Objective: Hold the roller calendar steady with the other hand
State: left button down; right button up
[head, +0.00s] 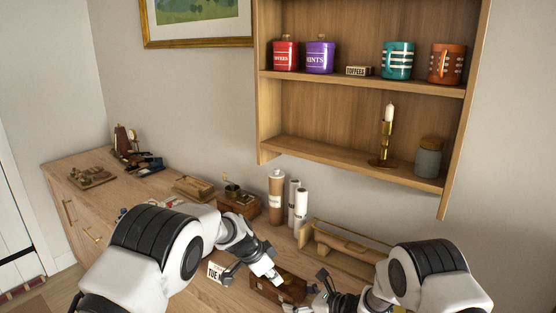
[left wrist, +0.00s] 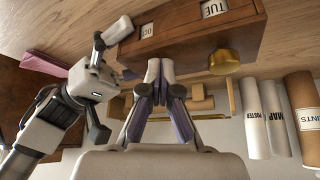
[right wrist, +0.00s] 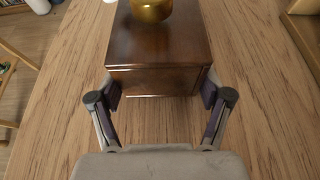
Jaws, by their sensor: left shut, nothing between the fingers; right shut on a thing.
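The roller calendar is a dark wooden box (head: 268,291) with a brass knob, on the counter at the bottom of the head view. In the left wrist view the calendar (left wrist: 258,28) shows a "TUE" window and the brass knob (left wrist: 223,62). My right gripper (right wrist: 160,90) has its fingers on both sides of one end of the box and is shut on it. My left gripper (left wrist: 160,68) is shut and empty, its tips close to the box's face beside the knob. Whether the tips touch it I cannot tell.
A wooden rack (head: 345,250) and upright tubes (head: 276,197) stand behind. The shelf unit (head: 330,155) on the wall holds jars, mugs and a candlestick. Wooden boxes stand further left.

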pick_arm(q)
jog(key=shift+s+d, duration=0.2)
jog(key=shift+s, duration=0.15)
jog(key=shift+a, duration=0.1)
jog(key=shift+s+a, duration=0.2)
jog(key=shift+a, duration=0.05)
notch_tip(320, 180, up, 6)
dwell(0.4)
pick_arm(e)
jog(key=o, duration=1.3)
